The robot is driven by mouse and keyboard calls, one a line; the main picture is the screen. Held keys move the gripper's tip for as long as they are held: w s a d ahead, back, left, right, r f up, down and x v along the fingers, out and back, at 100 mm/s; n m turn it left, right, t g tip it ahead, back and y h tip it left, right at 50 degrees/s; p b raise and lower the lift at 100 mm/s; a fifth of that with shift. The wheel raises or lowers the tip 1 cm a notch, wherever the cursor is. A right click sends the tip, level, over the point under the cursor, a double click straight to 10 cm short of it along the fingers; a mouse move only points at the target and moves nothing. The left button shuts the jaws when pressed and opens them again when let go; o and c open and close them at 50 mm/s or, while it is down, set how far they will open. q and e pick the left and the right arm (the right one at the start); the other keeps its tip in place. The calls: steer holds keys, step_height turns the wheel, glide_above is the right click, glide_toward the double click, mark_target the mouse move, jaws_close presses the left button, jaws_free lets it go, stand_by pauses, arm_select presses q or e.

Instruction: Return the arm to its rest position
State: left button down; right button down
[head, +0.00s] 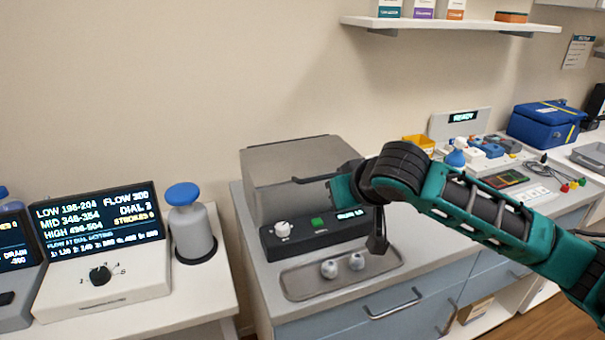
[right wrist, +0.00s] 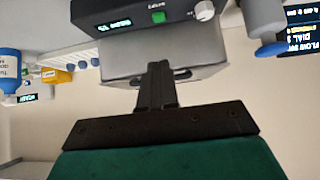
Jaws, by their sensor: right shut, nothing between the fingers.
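My right arm (head: 480,212), teal and black, comes in from the right in the head view. It reaches across the front of the grey lidded machine (head: 285,165), with its teal hand close to the machine's front. The fingertips are hard to make out there. In the right wrist view, which is upside down, my right gripper (right wrist: 157,68) has its dark fingers together and empty. They point toward the machine's grey lid and its dark handle. Whether they touch it I cannot tell. My left gripper is not in view.
A metal tray (head: 300,285) with two small pale knobbed pieces lies below the arm. A blue-topped pump bottle (head: 190,235) and a dial box with a screen (head: 100,290) stand left. A blue case (head: 545,125) and small items crowd the right counter. A shelf (head: 450,24) hangs above.

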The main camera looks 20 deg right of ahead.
steer(key=s+a+f+n+g+y, duration=0.2)
steer(key=s+a+f, duration=0.6)
steer(key=s+f, duration=0.25)
steer(key=s+d+f+g+h, duration=0.15)
steer(key=s+f, duration=0.25)
steer(key=s, duration=0.4)
steer(key=s+f+g, duration=0.2)
steer(key=s+f, duration=0.2)
steer(key=s, duration=0.4)
steer(key=w+a+f+n+t+y, duration=0.1)
steer(key=w+a+f+t+y, duration=0.1)
steer(key=w+f+t, duration=0.5)
steer(key=shift+w+a+f, duration=0.35)
steer(key=shift+a+f, duration=0.1)
steer(key=shift+f, duration=0.45)
stand_by(3.7)
